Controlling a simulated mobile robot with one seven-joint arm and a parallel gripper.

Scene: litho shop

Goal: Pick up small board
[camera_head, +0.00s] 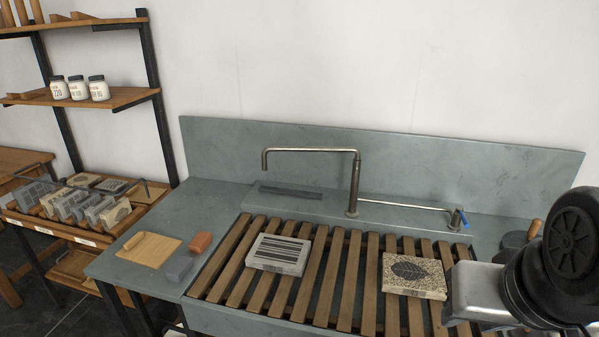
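A small light-wood board (149,250) lies flat on the grey counter to the left of the slatted sink. A small rounded wooden piece shows on its upper left part. The board is fully in view and nothing of mine touches it. Part of my arm, black and silver, shows at the far right edge, far from the board. My gripper's fingers do not show.
Right of the board lie a reddish block (201,243) and a grey block (179,268). The slats (325,275) hold a striped stone (279,254) and a leaf-patterned stone (413,275). A faucet (354,180) rises behind. Left is a rack (88,236) of stones.

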